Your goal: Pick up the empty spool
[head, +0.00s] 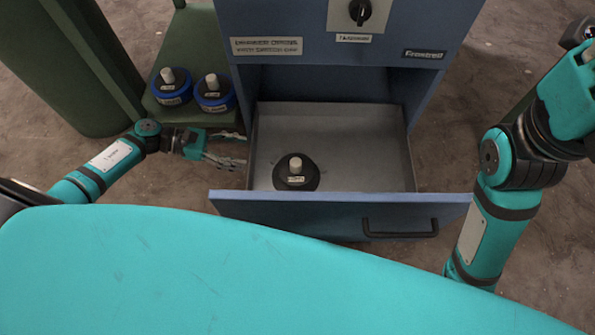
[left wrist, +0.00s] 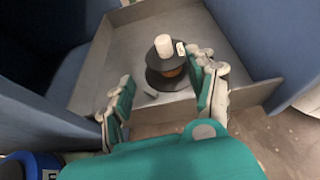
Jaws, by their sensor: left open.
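A black spool (head: 296,173) with a pale upright peg stands in the open drawer (head: 340,140), near its front left. My left gripper (head: 243,149) is open and empty at the drawer's left side, left of the spool. In the left wrist view my left gripper (left wrist: 166,72) has its fingers spread, with the spool ahead between them and towards the right finger. I cannot tell whether they touch. My right arm shows at the right, its gripper out of view.
Two blue-rimmed spools (head: 172,86) (head: 214,93) stand on a green platform left of the blue cabinet (head: 430,85). The drawer front with its black handle (head: 400,228) sticks out. The drawer's right half looks clear.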

